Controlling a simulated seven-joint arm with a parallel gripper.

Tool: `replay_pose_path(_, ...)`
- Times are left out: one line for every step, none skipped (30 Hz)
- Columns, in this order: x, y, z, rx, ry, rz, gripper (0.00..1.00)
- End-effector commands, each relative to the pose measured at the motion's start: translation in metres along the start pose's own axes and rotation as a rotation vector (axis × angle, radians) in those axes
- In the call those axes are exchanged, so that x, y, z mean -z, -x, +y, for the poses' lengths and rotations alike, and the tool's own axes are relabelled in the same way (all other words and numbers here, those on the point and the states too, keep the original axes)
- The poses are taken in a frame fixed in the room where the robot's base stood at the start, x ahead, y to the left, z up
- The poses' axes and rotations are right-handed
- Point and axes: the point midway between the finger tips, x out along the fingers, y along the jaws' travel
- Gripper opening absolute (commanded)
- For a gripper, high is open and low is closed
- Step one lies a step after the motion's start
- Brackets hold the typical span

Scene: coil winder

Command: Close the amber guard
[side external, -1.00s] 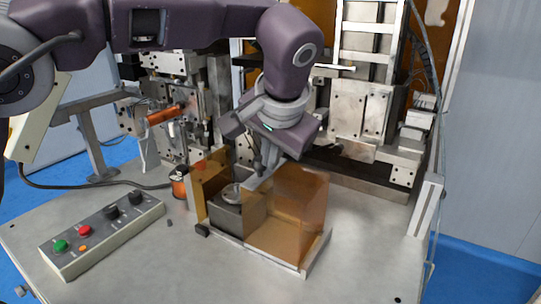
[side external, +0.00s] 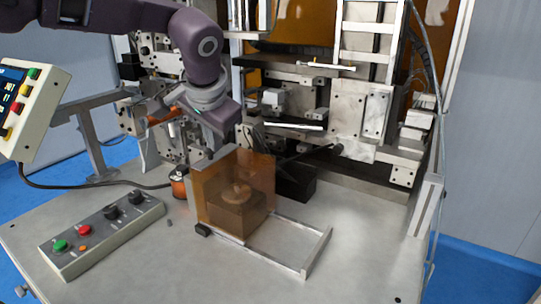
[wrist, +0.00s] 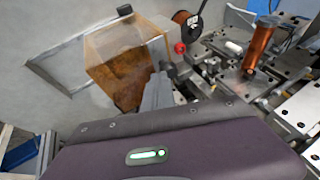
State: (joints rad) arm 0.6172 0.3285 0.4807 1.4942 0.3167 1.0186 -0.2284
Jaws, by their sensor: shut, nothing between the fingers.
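The amber guard (side external: 228,183) is a see-through box-like cover on the metal table. It stands at the left end of its rail frame, over a dark block with a round part, which shows dimly through its panel. The guard also shows in the wrist view (wrist: 120,50). My gripper (side external: 205,163) is shut and empty, low at the left rear of the guard, with its fingertips partly hidden behind it. In the wrist view my gripper's fingers (wrist: 158,92) are close beside the guard; I cannot tell whether they touch it.
The bare rail frame (side external: 318,245) extends right of the guard. A button box (side external: 100,232) lies at the front left. A copper wire spool (side external: 180,184) stands just left of the guard. Machine plates and slides fill the back. The table's front right is clear.

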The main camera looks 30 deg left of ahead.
Motion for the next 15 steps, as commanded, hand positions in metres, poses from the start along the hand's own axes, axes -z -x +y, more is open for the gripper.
replay_pose_path(-0.0013,-0.0015,-0.0035,0.002,0.0,-0.003,0.0)
replay_pose_path(-0.0015,-0.0019,-0.0045,0.002,0.0,-0.003,0.0)
replay_pose_path(-0.0016,-0.0023,-0.0053,0.003,-0.001,-0.003,0.0)
replay_pose_path(-0.0017,-0.0025,-0.0057,0.003,-0.001,-0.003,0.0)
replay_pose_path(-0.0018,-0.0026,-0.0059,0.004,-0.001,-0.003,0.0)
replay_pose_path(-0.0019,-0.0028,-0.0062,0.005,-0.001,-0.004,0.0)
replay_pose_path(-0.002,-0.0028,-0.0064,0.006,-0.001,-0.004,0.0)
replay_pose_path(-0.0021,-0.003,-0.0067,0.006,0.0,-0.005,0.0)
replay_pose_path(-0.0022,-0.0031,-0.007,0.007,0.0,-0.006,0.0)
replay_pose_path(-0.0023,-0.0032,-0.0072,0.008,0.0,-0.006,0.0)
replay_pose_path(-0.0024,-0.0033,-0.0074,0.008,0.0,-0.007,0.0)
replay_pose_path(-0.0024,-0.0032,-0.0074,0.009,0.001,-0.007,0.0)
replay_pose_path(-0.0023,-0.0029,-0.007,0.009,0.0,-0.007,0.0)
replay_pose_path(-0.0022,-0.0021,-0.0061,0.009,0.0,-0.007,0.0)
replay_pose_path(-0.0015,-0.0001,-0.0037,0.009,0.0,-0.006,0.0)
